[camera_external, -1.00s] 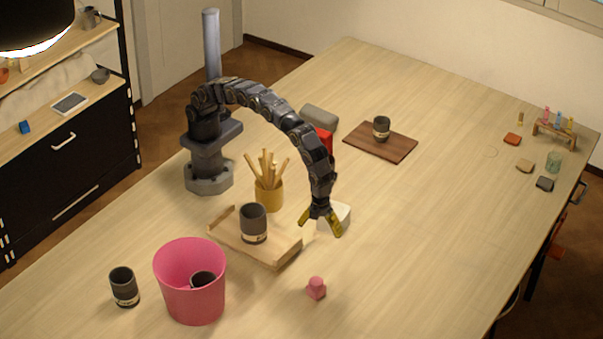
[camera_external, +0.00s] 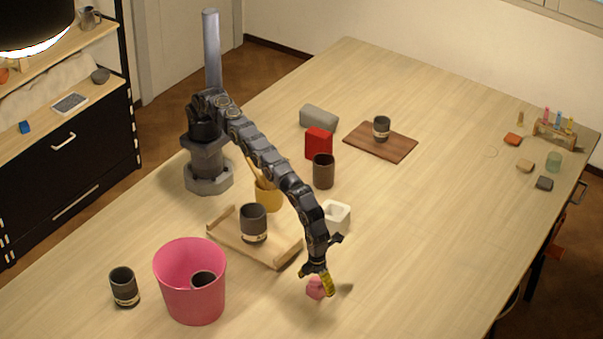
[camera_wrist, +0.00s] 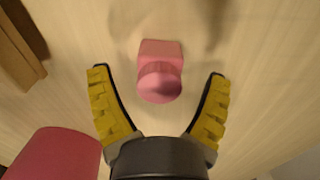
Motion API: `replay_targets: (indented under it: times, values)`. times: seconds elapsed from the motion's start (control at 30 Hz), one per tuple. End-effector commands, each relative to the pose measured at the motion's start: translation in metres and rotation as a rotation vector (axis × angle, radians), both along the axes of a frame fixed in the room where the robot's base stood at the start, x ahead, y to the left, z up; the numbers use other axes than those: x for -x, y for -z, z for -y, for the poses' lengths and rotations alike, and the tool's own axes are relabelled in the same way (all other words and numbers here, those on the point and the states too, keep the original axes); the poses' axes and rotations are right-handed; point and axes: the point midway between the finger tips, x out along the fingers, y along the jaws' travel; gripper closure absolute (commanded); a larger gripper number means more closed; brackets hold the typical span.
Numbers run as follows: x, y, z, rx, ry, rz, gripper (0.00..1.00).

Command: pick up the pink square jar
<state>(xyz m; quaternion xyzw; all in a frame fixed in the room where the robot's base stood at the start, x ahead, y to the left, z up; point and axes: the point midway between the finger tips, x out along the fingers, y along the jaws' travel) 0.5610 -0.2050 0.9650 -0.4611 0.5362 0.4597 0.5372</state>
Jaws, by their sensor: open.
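The pink square jar (camera_external: 315,289) stands on the table in front of the wooden tray, to the right of the pink bucket. It has a square body and a round lid, and in the wrist view the jar (camera_wrist: 160,70) shows whole. My gripper (camera_external: 318,275) is over the jar and partly covers it in the external view. In the wrist view my gripper (camera_wrist: 158,88) is open, with one yellow finger on each side of the jar. Neither finger appears to touch it.
The pink bucket (camera_external: 190,288) holds a dark cup; another dark cup (camera_external: 124,287) stands to its left. The wooden tray (camera_external: 280,256) bears a dark cup (camera_external: 253,223). A white square pot (camera_external: 337,219) stands behind my gripper. The table to the right of the jar is clear.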

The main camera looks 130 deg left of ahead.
Motion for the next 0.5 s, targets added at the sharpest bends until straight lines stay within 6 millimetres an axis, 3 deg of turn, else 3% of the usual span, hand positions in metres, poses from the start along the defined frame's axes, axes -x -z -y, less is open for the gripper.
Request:
replay_targets:
  times: [0.13,0.4,0.47,0.5]
  values:
    - [0.001,0.020,0.001,0.000,0.002,-0.003,0.21]
    - [0.000,0.023,0.000,0.000,0.001,-0.001,0.21]
    - [0.001,0.023,0.000,0.000,0.001,-0.001,0.43]
    - [0.001,0.023,0.000,0.000,0.001,-0.001,0.60]
